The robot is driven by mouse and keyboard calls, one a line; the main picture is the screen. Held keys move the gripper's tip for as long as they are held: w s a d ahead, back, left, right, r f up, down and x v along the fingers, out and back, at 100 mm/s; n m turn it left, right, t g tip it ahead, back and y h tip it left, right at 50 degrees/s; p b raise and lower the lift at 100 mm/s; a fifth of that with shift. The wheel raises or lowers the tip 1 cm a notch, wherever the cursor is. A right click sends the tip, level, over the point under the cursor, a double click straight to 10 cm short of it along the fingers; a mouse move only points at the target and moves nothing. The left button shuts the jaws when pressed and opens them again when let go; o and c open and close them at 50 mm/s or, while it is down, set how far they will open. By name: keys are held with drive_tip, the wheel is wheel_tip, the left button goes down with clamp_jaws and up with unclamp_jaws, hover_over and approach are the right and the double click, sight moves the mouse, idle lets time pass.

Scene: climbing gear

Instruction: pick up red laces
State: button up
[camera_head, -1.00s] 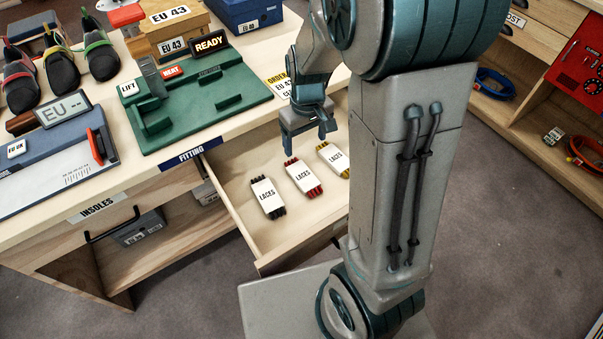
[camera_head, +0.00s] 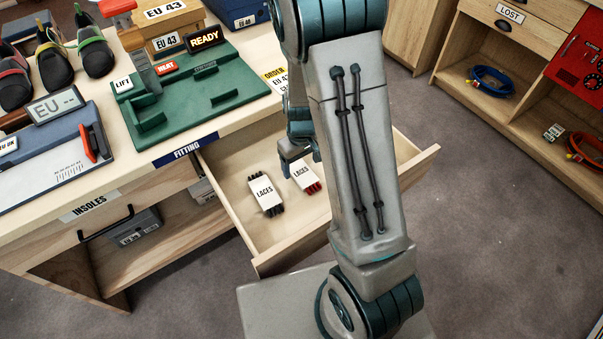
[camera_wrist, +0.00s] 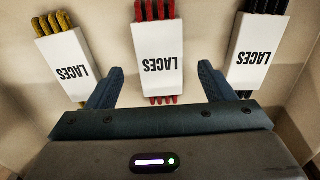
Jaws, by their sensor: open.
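The red laces (camera_head: 306,176) lie in the open drawer, wrapped in a white label reading LACES, with red ends showing. In the wrist view the red laces (camera_wrist: 158,60) lie ahead of and between my gripper's fingertips. My gripper (camera_head: 298,158) is open and empty, above the far end of the red laces in the head view. The two blue fingers of my gripper (camera_wrist: 160,78) stand apart, one to each side of the red bundle's line. Whether they are level with the bundle, I cannot tell.
Black laces (camera_head: 266,196) lie left of the red ones in the drawer (camera_head: 235,218). Yellow laces (camera_wrist: 62,52) show in the wrist view but are hidden behind my arm in the head view. A green fitting board (camera_head: 205,95) stands on the counter above the drawer.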

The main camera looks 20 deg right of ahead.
sight(301, 174)
drive_tip(key=shift+w+f, duration=0.1)
drive_tip(key=shift+f, duration=1.35)
drive_tip(key=c, duration=1)
